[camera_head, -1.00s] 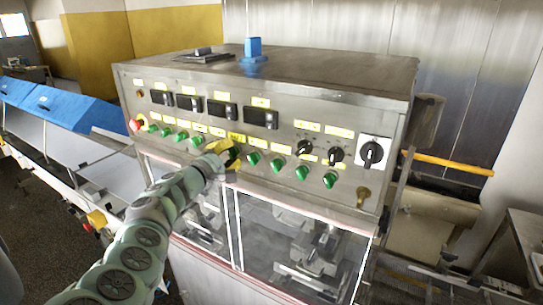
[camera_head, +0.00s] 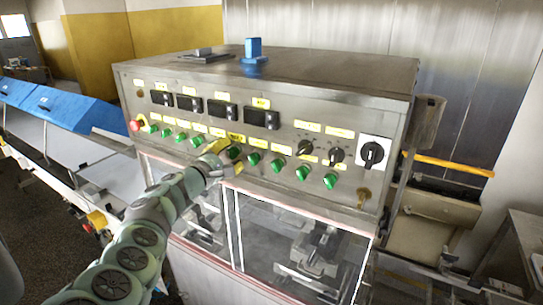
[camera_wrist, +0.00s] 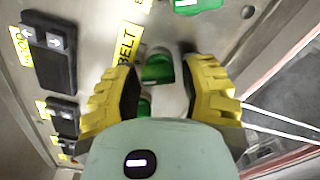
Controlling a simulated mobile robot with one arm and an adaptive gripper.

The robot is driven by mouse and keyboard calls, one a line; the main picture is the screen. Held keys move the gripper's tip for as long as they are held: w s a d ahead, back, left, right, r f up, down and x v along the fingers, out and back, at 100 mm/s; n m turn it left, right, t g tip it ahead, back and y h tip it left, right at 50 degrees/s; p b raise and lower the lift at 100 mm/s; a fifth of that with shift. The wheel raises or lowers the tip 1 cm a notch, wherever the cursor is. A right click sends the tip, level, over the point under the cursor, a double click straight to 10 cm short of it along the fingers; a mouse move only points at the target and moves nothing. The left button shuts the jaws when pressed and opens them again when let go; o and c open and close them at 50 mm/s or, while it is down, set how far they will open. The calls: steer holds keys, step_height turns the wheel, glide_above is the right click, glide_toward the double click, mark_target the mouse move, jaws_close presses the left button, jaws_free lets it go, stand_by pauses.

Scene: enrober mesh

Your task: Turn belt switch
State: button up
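The belt switch is a green knob (camera_head: 233,153) on the steel control panel. In the wrist view, the green knob (camera_wrist: 158,68) is beside a yellow label reading BELT (camera_wrist: 126,45). My gripper (camera_head: 224,158) is at the panel, just left of and below the knob in the head view. In the wrist view, my gripper (camera_wrist: 163,78) is open, with one yellow finger on each side of the knob and visible gaps. Contact is not seen. The knob's exact turn angle is hard to tell.
Several other green knobs (camera_head: 254,159) line the same row. A red button (camera_head: 135,125) is at the left end, black rotary switches (camera_head: 305,147) at the right. Clear windows (camera_head: 290,250) are below the panel.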

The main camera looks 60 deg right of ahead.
steer(key=o, duration=0.3)
steer(key=shift+r, duration=0.1)
steer(key=shift+a+r, duration=0.1)
steer(key=shift+r, duration=0.05)
steer(key=shift+s+a+r, duration=0.15)
steer(key=shift+a+r, duration=0.1)
steer(key=shift+a, duration=0.25)
steer(key=shift+s+a+f, duration=0.15)
steer(key=shift+a, duration=1.65)
steer(key=shift+s+a+f, duration=0.15)
steer(key=shift+a, duration=1.6)
steer(key=shift+s+a+f, duration=0.15)
steer(key=shift+a, duration=1.65)
steer(key=shift+w, duration=0.1)
